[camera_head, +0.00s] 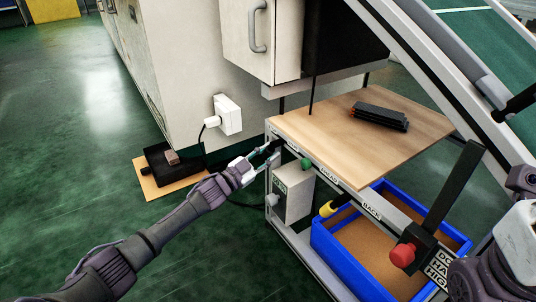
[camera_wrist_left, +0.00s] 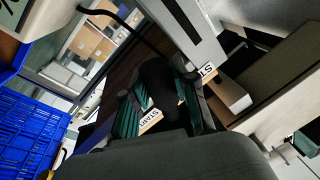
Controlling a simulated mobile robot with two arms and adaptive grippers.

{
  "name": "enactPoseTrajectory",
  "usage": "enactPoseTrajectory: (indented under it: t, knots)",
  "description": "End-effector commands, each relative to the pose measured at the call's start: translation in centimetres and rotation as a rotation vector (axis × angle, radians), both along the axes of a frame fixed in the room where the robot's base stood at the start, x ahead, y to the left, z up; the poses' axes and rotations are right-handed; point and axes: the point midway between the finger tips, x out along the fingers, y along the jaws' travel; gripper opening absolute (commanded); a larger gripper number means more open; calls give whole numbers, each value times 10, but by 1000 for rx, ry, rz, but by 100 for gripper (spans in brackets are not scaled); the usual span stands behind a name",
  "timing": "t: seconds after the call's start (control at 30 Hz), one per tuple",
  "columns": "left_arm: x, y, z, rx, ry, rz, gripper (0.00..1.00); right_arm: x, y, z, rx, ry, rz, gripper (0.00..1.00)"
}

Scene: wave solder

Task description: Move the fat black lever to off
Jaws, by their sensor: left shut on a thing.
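My left gripper (camera_head: 266,152) reaches the near left corner of the wooden-topped bench. Its fingers are closed around a small black lever at the bench's front rail, mostly hidden by the fingers in the head view. In the left wrist view the gripper (camera_wrist_left: 162,92) has teal-padded fingers on either side of the fat black lever (camera_wrist_left: 160,82). Labels reading START lie beside it. I cannot tell which position the lever is in. My right gripper is not in view; only part of my right arm shows at the lower right.
The wooden bench top (camera_head: 340,150) carries black bars (camera_head: 379,117). A tall black bar (camera_head: 455,185) stands at right. A black foot pedal (camera_head: 168,162) lies on the floor.

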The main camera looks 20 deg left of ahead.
Motion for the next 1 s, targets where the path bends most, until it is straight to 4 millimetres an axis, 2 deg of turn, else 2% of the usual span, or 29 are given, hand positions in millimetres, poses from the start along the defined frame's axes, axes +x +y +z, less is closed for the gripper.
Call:
enactPoseTrajectory:
  t: [0.13, 0.17, 0.3, 0.67, 0.77, 1.0]
  knots:
    - [0, 0, -1, 3, 0, 0, 0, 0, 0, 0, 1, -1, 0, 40]
    - [0, 0, -1, 2, 0, 1, 31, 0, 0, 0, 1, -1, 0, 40]
    - [0, 0, 0, 1, 0, 1, 54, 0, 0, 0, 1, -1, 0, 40]
    - [-3, 2, -1, 0, 1, 0, 54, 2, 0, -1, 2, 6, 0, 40]
    - [-13, 8, -4, 2, 3, 2, 54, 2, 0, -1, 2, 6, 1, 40]
    - [-56, 33, -13, 2, 4, 1, 54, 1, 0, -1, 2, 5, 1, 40]
